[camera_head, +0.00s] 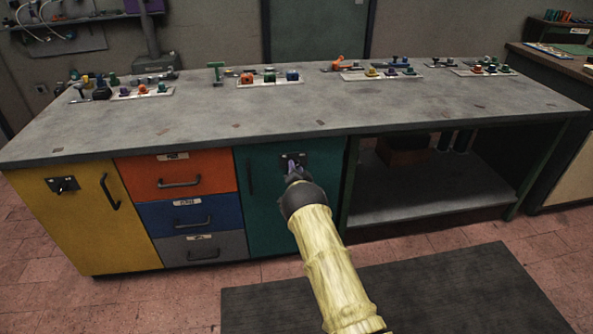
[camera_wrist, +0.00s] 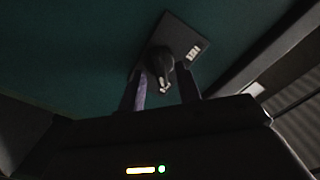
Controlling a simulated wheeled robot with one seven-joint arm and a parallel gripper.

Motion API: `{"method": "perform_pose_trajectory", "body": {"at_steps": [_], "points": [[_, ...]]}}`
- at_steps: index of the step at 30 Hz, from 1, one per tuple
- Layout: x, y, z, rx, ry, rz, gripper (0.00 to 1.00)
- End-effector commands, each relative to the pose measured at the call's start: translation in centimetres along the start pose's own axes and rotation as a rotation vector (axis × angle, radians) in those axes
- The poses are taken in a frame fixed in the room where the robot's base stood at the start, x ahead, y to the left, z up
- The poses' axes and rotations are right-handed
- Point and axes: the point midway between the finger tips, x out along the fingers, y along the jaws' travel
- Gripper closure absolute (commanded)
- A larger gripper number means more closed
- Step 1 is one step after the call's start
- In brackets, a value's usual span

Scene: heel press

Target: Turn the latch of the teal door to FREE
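The teal door (camera_head: 262,200) is closed in the front of the workbench, between the drawers and the open bay. It fills much of the wrist view (camera_wrist: 65,50). A dark latch plate (camera_head: 291,159) sits at the door's upper right. In the wrist view the plate (camera_wrist: 178,32) has a small white label (camera_wrist: 194,52), too small to read. The dark latch handle (camera_wrist: 160,62) sticks out from the plate. My gripper (camera_head: 296,173) is at the latch. In the wrist view its purple fingers (camera_wrist: 161,88) are apart, with the handle between or just beyond them; contact is unclear.
A yellow door (camera_head: 92,215) with its own latch and orange, blue and grey drawers (camera_head: 180,215) are to the left. An open bay (camera_head: 430,185) is to the right. Control panels (camera_head: 270,80) stand on the bench top. A dark mat (camera_head: 400,295) lies in front.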

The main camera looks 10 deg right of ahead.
Motion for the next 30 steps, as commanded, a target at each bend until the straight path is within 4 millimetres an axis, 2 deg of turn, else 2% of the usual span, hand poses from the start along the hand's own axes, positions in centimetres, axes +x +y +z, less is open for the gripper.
{"method": "perform_pose_trajectory", "body": {"at_steps": [1, 6, 20, 30], "points": [[-0.01, -0.01, 0.00, 0.000, 0.000, 0.000, 0.70], [-0.02, -0.02, 0.00, 0.000, 0.000, 0.000, 1.00], [-0.02, 0.01, 0.04, -0.049, 0.000, 0.000, 1.00], [-0.01, 0.01, 0.16, -0.251, 0.000, 0.000, 1.00]]}}
